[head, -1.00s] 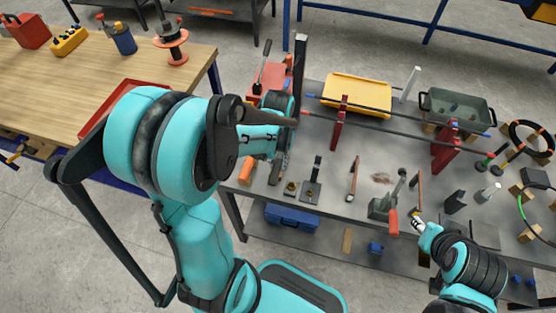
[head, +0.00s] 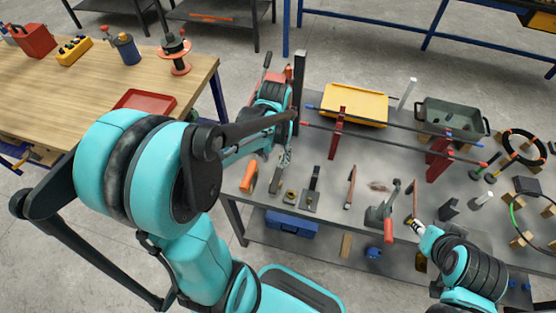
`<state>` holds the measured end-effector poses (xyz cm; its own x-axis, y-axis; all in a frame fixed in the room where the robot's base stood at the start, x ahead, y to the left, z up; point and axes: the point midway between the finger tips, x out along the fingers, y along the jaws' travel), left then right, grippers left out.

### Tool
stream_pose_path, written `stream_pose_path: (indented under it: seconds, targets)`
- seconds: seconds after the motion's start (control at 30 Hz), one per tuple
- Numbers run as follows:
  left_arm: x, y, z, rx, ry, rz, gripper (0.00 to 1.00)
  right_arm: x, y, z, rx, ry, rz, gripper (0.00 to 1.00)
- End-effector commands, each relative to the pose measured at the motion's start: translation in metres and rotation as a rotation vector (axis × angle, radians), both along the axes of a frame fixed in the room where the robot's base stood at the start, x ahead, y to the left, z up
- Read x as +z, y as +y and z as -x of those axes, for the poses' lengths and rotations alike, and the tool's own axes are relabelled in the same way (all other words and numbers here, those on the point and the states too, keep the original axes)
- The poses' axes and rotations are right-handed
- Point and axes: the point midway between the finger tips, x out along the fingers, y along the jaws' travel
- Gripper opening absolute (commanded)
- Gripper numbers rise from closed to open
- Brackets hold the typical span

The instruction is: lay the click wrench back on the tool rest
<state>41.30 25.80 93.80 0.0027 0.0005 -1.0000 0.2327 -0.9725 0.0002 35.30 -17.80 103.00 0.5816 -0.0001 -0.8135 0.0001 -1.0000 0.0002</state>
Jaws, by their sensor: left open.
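My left gripper (head: 285,158) is open, low over the left part of the grey bench, partly hidden by its own arm. A slim dark bar (head: 275,180), which looks like the click wrench, lies just below it on the bench. I cannot tell if they touch. A tool rest under the bar cannot be made out clearly. An orange-handled tool (head: 249,177) lies just left of the bar. My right gripper (head: 415,228) is at the front right of the bench, near a red-handled lever tool (head: 388,222); its fingers are too small to read.
Long rebars (head: 400,148) run across red supports (head: 337,133). A yellow tray (head: 354,104) and a green-grey bin (head: 452,116) stand behind. Small blocks and tools crowd the front. A wooden table (head: 85,95) stands left. A blue case (head: 291,222) is on the lower shelf.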

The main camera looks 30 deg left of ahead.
Motion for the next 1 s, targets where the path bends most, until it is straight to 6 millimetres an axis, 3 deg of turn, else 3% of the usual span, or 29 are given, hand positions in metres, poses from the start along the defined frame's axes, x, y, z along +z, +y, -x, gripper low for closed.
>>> stream_pose_path:
  seconds: [0.17, 0.5, 0.7, 1.0]
  targets:
    - [0.023, -0.013, 0.008, -0.033, -0.077, -0.015, 0.42, 0.001, 0.0, 0.0, 0.0, 0.0, 0.0, 0.36]
    - [0.079, -0.062, 0.044, -0.17, -0.443, -0.062, 0.42, 0.001, 0.0, 0.0, 0.0, 0.0, 0.0, 0.36]
    - [0.09, -0.077, 0.058, -0.217, -0.582, -0.071, 0.42, 0.001, 0.0, 0.0, 0.0, 0.0, 0.0, 0.36]
    - [0.093, -0.08, 0.06, -0.228, -0.618, -0.072, 0.42, 0.001, 0.0, 0.0, 0.0, 0.0, 0.0, 0.36]
